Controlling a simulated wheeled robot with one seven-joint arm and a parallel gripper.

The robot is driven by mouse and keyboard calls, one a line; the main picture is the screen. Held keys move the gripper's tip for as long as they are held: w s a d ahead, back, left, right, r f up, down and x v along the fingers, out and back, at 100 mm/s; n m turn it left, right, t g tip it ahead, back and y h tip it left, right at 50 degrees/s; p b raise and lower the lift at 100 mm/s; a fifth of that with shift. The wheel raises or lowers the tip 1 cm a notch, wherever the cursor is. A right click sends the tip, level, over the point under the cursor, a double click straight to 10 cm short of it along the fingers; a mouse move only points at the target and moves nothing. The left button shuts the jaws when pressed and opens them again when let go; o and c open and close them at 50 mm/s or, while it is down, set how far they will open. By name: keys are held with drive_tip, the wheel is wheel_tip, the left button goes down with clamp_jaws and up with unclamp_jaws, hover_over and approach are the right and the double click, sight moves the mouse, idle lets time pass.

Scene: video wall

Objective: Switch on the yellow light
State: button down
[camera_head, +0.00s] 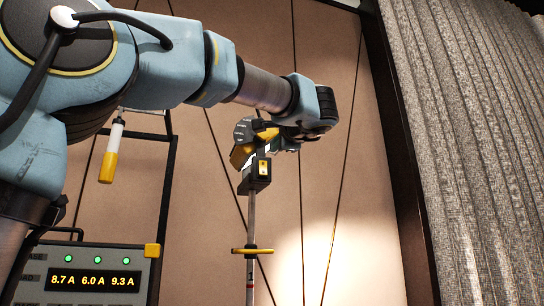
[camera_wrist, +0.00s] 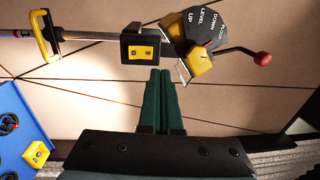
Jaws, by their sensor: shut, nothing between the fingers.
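In the wrist view my gripper (camera_wrist: 160,71) is shut, its two dark green fingers side by side with nothing between them. Just beyond the fingertips is a black box (camera_wrist: 128,40) with a yellow switch plate (camera_wrist: 141,52) on a metal pole; I see a gap in the picture but cannot tell the depth. In the head view the box (camera_head: 254,184) sits on an upright pole, its yellow plate (camera_head: 263,168) facing me, below the end of my arm. My fingers are mostly hidden there. I cannot tell which lamp is the yellow light.
Beside the box is a dial marked UP, LEVEL, DOWN, FLOOR (camera_wrist: 208,22) with a red-knobbed lever (camera_wrist: 262,58). A yellow handle (camera_wrist: 46,37) crosses the pole. A blue panel (camera_wrist: 20,125) lies at left. A console (camera_head: 95,280) with green lights stands lower left; a grey curtain (camera_head: 470,150) hangs right.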

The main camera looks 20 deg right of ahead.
drive_tip(key=s, duration=0.3)
drive_tip(key=s+b, duration=0.1)
drive_tip(key=s, duration=0.1)
drive_tip(key=shift+a+r, duration=0.3)
drive_tip(key=shift+r, duration=0.05)
